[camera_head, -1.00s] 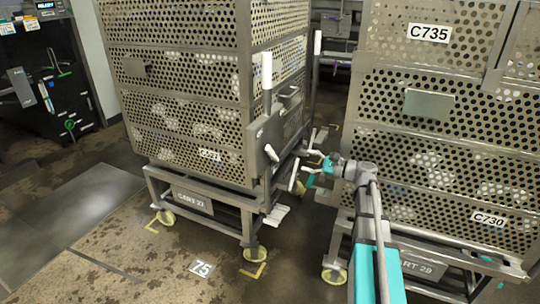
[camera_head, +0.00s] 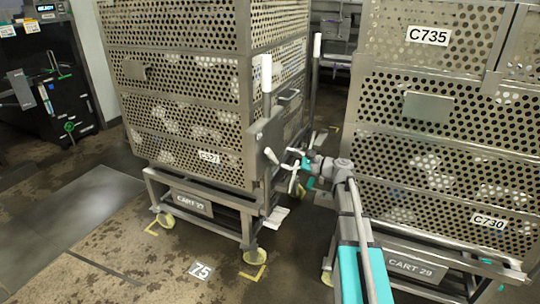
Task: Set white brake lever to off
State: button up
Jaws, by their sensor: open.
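Cart 27 (camera_head: 192,202) stands left of centre. Two upright levers with white grips rise from its right end, a near one (camera_head: 266,74) and a far one (camera_head: 317,46). A small pale lever (camera_head: 271,156) sticks out lower on that end, and a white pedal (camera_head: 276,216) sits near the floor. I cannot tell for sure which is the brake lever. My gripper (camera_head: 291,166) is open and empty, beside the cart's right end, just right of the small pale lever. Whether it touches anything is unclear.
Cart 29 (camera_head: 416,266), with perforated crates marked C735 and C730, stands close on the right, leaving a narrow gap. A dark machine (camera_head: 50,90) is at the back left. The wet floor at the front left is clear around the 75 mark (camera_head: 201,270).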

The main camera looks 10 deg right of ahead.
aim_at(272, 154)
jog(key=shift+x, duration=3.3)
grip_shut()
jog(key=shift+a, duration=0.15)
